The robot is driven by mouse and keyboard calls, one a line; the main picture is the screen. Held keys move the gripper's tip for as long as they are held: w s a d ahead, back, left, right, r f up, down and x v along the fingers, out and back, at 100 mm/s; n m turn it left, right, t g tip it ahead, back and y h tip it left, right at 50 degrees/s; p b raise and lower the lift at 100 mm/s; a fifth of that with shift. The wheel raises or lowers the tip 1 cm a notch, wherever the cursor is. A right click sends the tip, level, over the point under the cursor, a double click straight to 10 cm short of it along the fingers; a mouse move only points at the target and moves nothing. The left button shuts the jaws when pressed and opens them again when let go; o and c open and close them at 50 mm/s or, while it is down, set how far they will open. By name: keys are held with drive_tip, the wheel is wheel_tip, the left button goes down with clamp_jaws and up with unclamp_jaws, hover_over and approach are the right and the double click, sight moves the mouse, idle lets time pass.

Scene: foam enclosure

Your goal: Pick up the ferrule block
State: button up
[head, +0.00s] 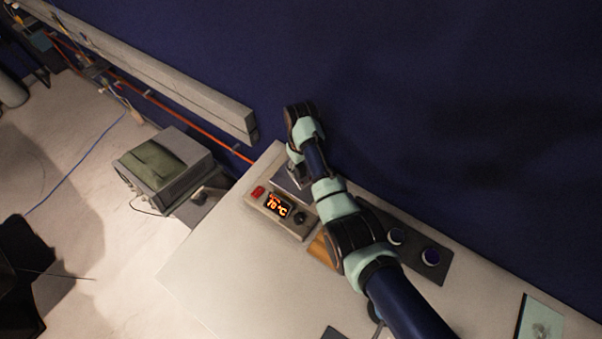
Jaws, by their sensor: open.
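My arm reaches from the lower right over the pale bench (225,270). My gripper (296,172) shows only in part, small and dark, below the wrist at the bench's far left corner. It is open and seems to hang over or close to a dark flat plate (290,189). I cannot tell its height above the plate or whether anything lies between its fingers. I cannot pick out the ferrule block with certainty; my wrist and forearm cover part of this area. An orange-brown block or strip (321,249) shows beside my forearm, partly hidden.
A controller reading 70 °C (279,206) stands just left of my arm. A greenish card (540,318) lies lower right. The bench's left front is clear. A boxy device (163,166) stands beyond the bench.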

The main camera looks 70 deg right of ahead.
drive_tip(key=shift+f, duration=0.3)
clamp_jaws()
drive_tip(key=shift+r, duration=0.1)
wheel_tip(320, 180, up, 10)
drive_tip(key=shift+w+d+r+p, duration=0.15)
drive_tip(key=shift+r+p, duration=0.1)
drive_tip(key=shift+p, duration=0.25)
wheel_tip(320, 180, up, 10)
drive_tip(key=f+p, duration=0.1)
drive_tip(key=p, duration=0.7)
hover_over(301, 166)
drive_tip(key=shift+r, duration=0.25)
